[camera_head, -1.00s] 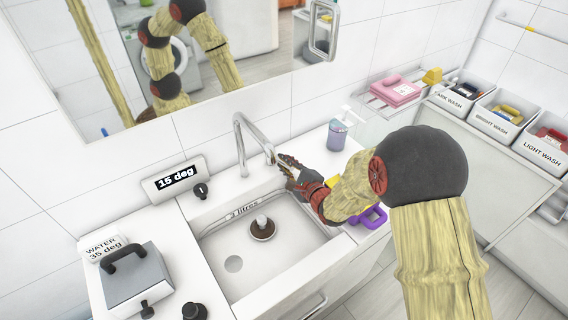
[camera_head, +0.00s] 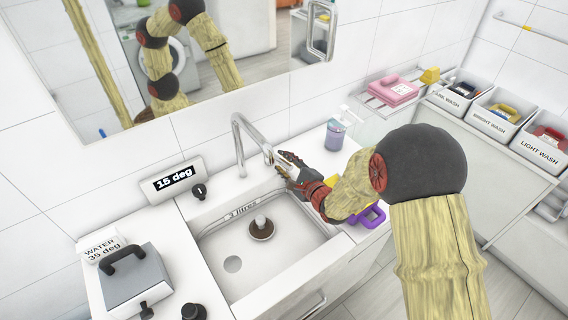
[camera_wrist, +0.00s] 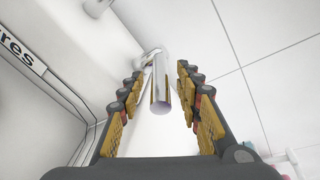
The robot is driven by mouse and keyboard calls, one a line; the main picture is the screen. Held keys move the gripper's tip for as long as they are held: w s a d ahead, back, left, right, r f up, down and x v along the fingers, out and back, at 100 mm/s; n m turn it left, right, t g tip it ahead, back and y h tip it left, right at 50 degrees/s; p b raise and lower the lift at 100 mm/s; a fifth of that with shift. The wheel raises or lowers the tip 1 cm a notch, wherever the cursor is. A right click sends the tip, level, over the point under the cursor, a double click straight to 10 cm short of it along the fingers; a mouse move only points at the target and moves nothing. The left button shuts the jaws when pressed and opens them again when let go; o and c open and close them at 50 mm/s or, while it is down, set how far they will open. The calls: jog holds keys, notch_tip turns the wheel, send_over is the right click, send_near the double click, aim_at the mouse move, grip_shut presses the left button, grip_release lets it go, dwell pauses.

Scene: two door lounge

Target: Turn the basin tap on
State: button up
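The chrome tap (camera_head: 239,150) stands at the back edge of the white basin (camera_head: 215,221), its bent spout reaching over the basin. My gripper (camera_head: 277,163) is beside the spout's end, at the basin's back right. In the wrist view, my gripper (camera_wrist: 158,95) is open. A chrome rod (camera_wrist: 160,90) lies between its fingers, its end towards the camera, with gaps visible on both sides. It looks like part of the tap, perhaps its lever; the head view hides this behind the fingers. No water stream is visible.
A display reading 15 deg (camera_head: 172,180) with a black knob (camera_head: 200,191) stands left of the tap. A soap bottle (camera_head: 336,134) stands right of my gripper. A brown plug (camera_head: 261,229) sits in the basin. A purple-handled item (camera_head: 372,217) lies under my forearm.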

jog(key=v, duration=1.2)
